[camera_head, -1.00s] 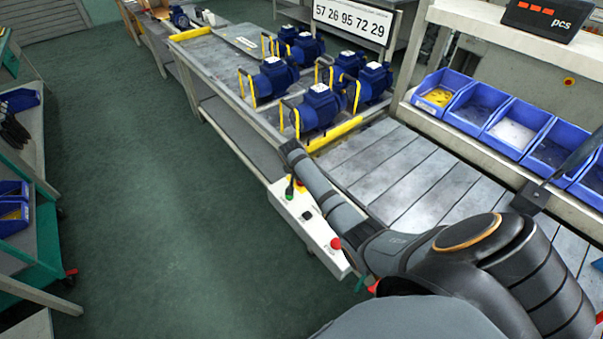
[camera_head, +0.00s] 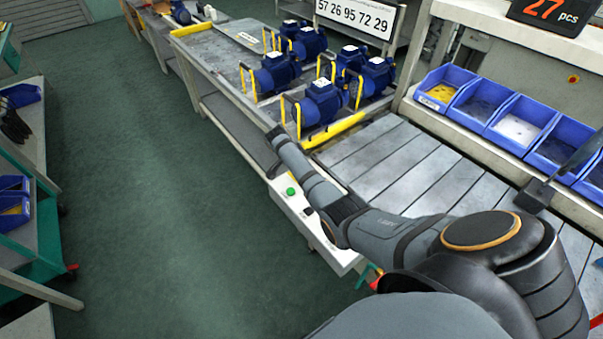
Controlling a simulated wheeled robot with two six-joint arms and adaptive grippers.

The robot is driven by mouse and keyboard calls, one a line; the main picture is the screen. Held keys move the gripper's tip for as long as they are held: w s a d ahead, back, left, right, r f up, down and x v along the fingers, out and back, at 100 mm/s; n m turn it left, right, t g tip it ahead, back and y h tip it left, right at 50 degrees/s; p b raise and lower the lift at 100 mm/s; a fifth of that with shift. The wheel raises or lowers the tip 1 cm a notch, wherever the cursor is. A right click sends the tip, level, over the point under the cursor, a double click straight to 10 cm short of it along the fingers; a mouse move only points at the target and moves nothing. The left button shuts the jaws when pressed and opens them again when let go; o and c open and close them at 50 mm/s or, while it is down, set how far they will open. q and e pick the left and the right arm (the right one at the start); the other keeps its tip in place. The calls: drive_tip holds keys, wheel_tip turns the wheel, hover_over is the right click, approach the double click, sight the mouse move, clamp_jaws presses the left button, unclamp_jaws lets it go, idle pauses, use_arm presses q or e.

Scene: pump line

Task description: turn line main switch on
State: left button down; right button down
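The white control box (camera_head: 345,259) is fixed at the front edge of the conveyor. A green button (camera_head: 291,191) shows near its far end, and a small dark control (camera_head: 308,211) sits nearer. I cannot tell whether this dark control is the line main switch; part of the panel is hidden behind my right arm. My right arm comes in from the lower right and lies over the box. My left gripper is not in view.
The counter display (camera_head: 548,10) is lit and reads 27 pcs. Several blue pumps (camera_head: 321,103) stand on the bench beyond the arm. Blue bins (camera_head: 515,120) line the right shelf. The grey slatted conveyor (camera_head: 385,165) is bare. Green floor is open at the left.

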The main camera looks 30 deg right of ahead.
idle(0.4)
drive_tip(key=c, duration=1.3)
unclamp_jaws()
drive_tip(key=shift+d, duration=0.1)
drive_tip(key=v, duration=1.2)
